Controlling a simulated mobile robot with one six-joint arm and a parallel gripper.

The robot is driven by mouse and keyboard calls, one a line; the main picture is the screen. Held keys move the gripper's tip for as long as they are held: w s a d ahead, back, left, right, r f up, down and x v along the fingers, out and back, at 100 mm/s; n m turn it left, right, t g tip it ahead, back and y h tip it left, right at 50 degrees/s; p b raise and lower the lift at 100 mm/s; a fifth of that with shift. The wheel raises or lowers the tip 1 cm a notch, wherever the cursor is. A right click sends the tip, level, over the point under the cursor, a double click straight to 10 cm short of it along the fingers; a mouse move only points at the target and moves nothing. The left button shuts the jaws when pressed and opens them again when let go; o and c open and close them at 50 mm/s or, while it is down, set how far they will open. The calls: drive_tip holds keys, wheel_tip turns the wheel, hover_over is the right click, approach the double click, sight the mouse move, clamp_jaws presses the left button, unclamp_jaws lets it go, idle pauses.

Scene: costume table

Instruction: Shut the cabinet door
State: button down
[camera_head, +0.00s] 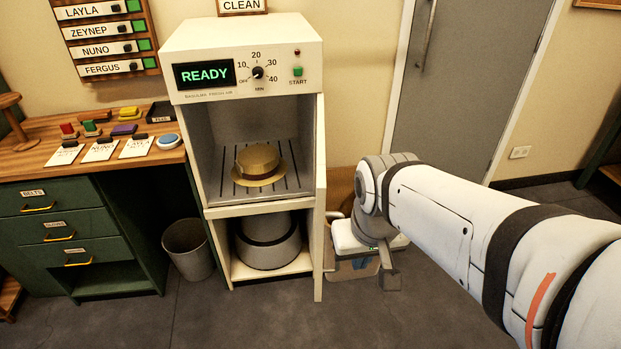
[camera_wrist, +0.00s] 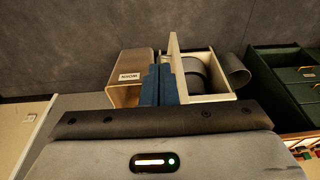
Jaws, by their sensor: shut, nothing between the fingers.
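The cream cabinet (camera_head: 240,45) stands in the middle of the head view. Its door (camera_head: 319,205) is open, swung out toward me on the right side, and shows nearly edge-on. In the wrist view the door (camera_wrist: 177,64) is a narrow cream panel beside the lower compartment. My gripper (camera_wrist: 160,84) is shut and empty, with blue fingers close beside the door's outer face. I cannot tell whether they touch it. In the head view my gripper is low, right of the door, its fingers small and partly hidden. A straw hat (camera_head: 259,165) lies on the upper rack.
A grey drum (camera_head: 268,250) sits in the lower compartment. A box labelled WORN (camera_wrist: 127,90) stands beside the cabinet, near my fingers. A waste bin (camera_head: 188,250) and a green desk (camera_head: 55,225) are to the left. The floor in front of the cabinet (camera_head: 230,320) is clear.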

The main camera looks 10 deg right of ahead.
drive_tip(key=w+d+f+m+y, duration=0.9)
drive_tip(key=w+d+f+m, duration=0.25)
drive_tip(key=m, duration=0.85)
drive_tip(key=w+a+f, duration=0.3)
drive_tip(key=a+f, duration=0.3)
drive_tip(key=a, duration=0.5)
drive_tip(key=shift+a+f+g, duration=0.3)
